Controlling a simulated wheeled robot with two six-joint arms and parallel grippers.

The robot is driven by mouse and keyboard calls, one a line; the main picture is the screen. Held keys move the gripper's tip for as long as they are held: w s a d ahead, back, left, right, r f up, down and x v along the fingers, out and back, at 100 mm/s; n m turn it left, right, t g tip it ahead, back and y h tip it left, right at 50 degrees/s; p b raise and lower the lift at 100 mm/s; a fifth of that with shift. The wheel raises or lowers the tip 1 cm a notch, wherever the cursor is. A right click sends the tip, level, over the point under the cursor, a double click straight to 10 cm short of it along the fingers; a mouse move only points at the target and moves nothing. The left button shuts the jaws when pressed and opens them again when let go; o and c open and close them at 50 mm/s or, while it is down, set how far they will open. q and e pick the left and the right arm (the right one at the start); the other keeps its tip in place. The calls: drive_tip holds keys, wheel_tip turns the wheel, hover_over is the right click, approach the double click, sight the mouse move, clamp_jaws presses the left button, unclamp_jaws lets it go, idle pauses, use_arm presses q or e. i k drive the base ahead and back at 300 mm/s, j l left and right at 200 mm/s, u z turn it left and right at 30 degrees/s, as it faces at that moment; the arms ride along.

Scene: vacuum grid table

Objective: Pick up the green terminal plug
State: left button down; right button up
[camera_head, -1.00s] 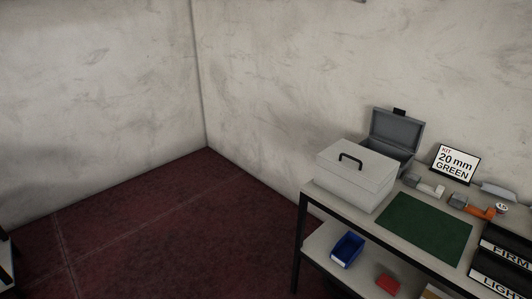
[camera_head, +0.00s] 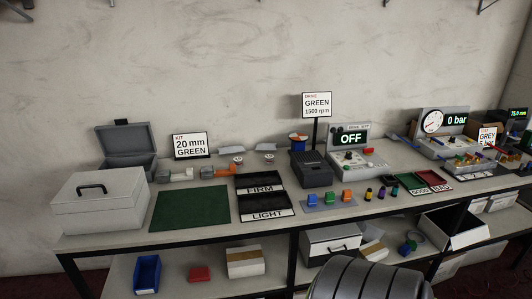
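I cannot single out the green terminal plug for sure. Small coloured pieces stand on the long table (camera_head: 238,233), right of centre in the head view. Neither of my grippers is in view.
A green mat (camera_head: 190,208) lies between a lidded grey box (camera_head: 99,205) and a black FIRM/LIGHT tray (camera_head: 262,197). A sign (camera_head: 317,105) and an "OFF" unit (camera_head: 350,160) stand behind. Blue (camera_head: 147,274) and red (camera_head: 200,274) bins sit on the lower shelf.

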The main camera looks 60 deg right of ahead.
sight(330, 196)
drive_tip(key=z, duration=2.45)
drive_tip(key=i+l+u, duration=0.15)
drive_tip(key=u, duration=0.3)
drive_tip(key=i+l+u, duration=0.15)
drive_tip(key=l+u, duration=0.15)
drive_tip(key=u, duration=0.2)
